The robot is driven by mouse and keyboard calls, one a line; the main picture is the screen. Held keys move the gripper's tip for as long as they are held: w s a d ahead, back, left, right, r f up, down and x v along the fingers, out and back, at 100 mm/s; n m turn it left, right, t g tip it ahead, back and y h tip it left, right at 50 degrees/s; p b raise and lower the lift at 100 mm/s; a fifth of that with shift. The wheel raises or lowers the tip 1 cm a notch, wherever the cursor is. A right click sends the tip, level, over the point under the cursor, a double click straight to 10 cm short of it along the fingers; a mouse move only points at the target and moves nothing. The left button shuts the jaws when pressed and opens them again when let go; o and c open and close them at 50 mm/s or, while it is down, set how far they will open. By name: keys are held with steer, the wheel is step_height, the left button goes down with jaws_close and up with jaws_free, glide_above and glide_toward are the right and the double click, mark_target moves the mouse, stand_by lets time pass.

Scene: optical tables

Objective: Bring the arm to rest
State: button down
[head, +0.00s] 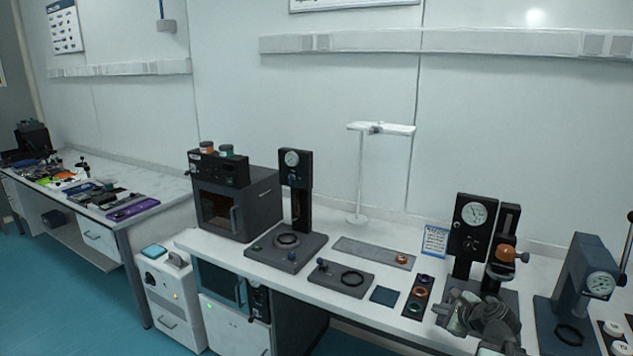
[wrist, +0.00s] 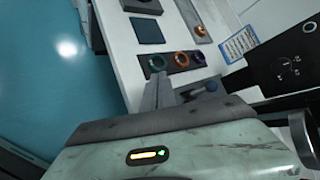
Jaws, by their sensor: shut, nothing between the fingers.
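My gripper (wrist: 160,86) shows in the wrist view with its grey fingers together and nothing between them. It is near a black strip (wrist: 182,62) that holds a teal, an orange and a purple ring. In the head view my arm is at the lower right, in front of the dial-gauge stand (head: 472,222) and just right of the same strip. I cannot tell from these views whether the fingers touch anything.
A blue square pad (head: 384,295) and a grey plate with a black ring (head: 341,279) lie left of the strip. A blue gauge press (head: 584,285) stands close on the right. The blue floor (wrist: 55,75) is open in front of the bench.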

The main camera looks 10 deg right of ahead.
steer(key=a+f+n+g+y, duration=0.1)
steer(key=a+f+n+g, duration=0.15)
steer(key=a+n, duration=0.4)
steer(key=a+f+n+g+y, duration=0.1)
steer(key=a+f+n+g, duration=0.2)
steer(key=a, duration=0.6)
steer(key=s+a+f+n+g+h, duration=0.1)
steer(key=s+a+f+n+g, duration=0.1)
steer(key=s+a+n, duration=0.2)
steer(key=s+a+f+n+g+h, duration=0.2)
steer(key=s+a+n+g, duration=0.1)
steer(key=a+n, duration=0.8)
steer(key=shift+s+f+n, duration=0.25)
steer(key=shift+s+n, duration=0.2)
steer(key=shift+s, duration=0.2)
steer(key=shift+g, duration=0.25)
